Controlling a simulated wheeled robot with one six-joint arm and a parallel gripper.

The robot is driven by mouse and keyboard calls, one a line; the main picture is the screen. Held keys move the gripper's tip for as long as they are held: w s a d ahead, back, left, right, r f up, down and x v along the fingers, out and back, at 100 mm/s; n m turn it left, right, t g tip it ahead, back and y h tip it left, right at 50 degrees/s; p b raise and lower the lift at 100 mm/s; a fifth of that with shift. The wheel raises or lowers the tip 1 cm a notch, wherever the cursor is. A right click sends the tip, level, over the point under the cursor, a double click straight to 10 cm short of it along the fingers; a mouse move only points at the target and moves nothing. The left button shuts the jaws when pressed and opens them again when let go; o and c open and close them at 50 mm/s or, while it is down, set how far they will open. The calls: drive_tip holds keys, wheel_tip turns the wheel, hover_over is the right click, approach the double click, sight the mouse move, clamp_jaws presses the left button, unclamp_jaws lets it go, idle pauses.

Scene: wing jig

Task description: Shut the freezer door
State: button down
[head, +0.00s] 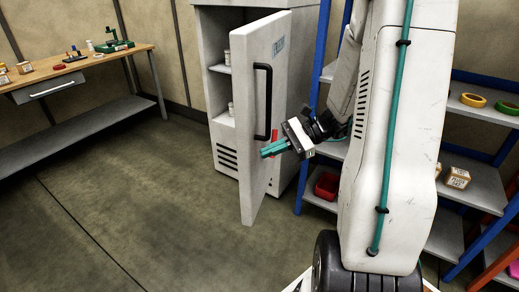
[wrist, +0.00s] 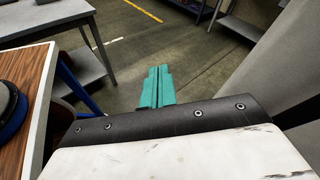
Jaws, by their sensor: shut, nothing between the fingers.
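The freezer (head: 303,70) is a pale upright cabinet in the head view. Its door (head: 252,190) stands open, swung out toward me, with a long black upright handle (head: 263,100) on its outer face. My gripper (head: 265,152) has teal fingers held together, with nothing between them. It overlaps the door's outer face just below the handle; I cannot tell whether it touches. In the wrist view the shut fingers (wrist: 158,76) point out over open floor, and a plain grey surface, possibly the door, fills the right side.
Jars stand on the shelves inside the freezer. A workbench (head: 75,76) with small items stands at the left wall. Blue-framed shelving (head: 480,117) with tape rolls and a red bin (head: 327,186) stands at the right. The floor left of the door is clear.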

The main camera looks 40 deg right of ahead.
sight(254, 148)
drive_tip(key=d+f+m+t+h, duration=0.3)
drive_tip(key=d+f+m+t, duration=0.65)
drive_tip(key=d, duration=0.45)
drive_tip(key=shift+m, duration=0.35)
drive_tip(key=x, duration=1.3)
drive_tip(key=shift+w+a, duration=0.1)
drive_tip(key=shift+w, duration=0.35)
